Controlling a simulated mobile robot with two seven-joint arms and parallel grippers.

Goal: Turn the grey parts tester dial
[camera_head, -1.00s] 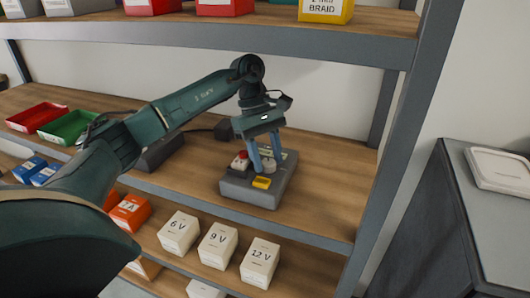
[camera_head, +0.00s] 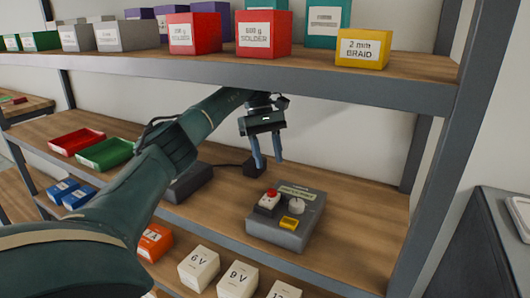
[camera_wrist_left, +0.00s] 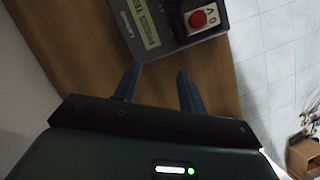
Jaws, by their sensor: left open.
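The grey parts tester (camera_head: 283,226) sits on the wooden middle shelf. On its top are a pale round dial (camera_head: 297,205), a red button (camera_head: 271,194) on a white block, a yellow piece and a label strip. My left gripper (camera_head: 268,168) is open and empty, above and behind the tester, apart from it. In the left wrist view the gripper's two blue fingers (camera_wrist_left: 159,76) are spread, with the tester (camera_wrist_left: 160,50) beyond their tips. The red button (camera_wrist_left: 198,19) shows there; the dial does not. My right gripper is in no view.
Red (camera_head: 77,142) and green (camera_head: 104,153) trays lie at the left of the shelf. A dark box (camera_head: 188,184) with a cable is left of the tester. The upper shelf (camera_head: 250,75) with labelled boxes overhangs. White voltage boxes (camera_head: 198,267) stand below. Shelf right of the tester is clear.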

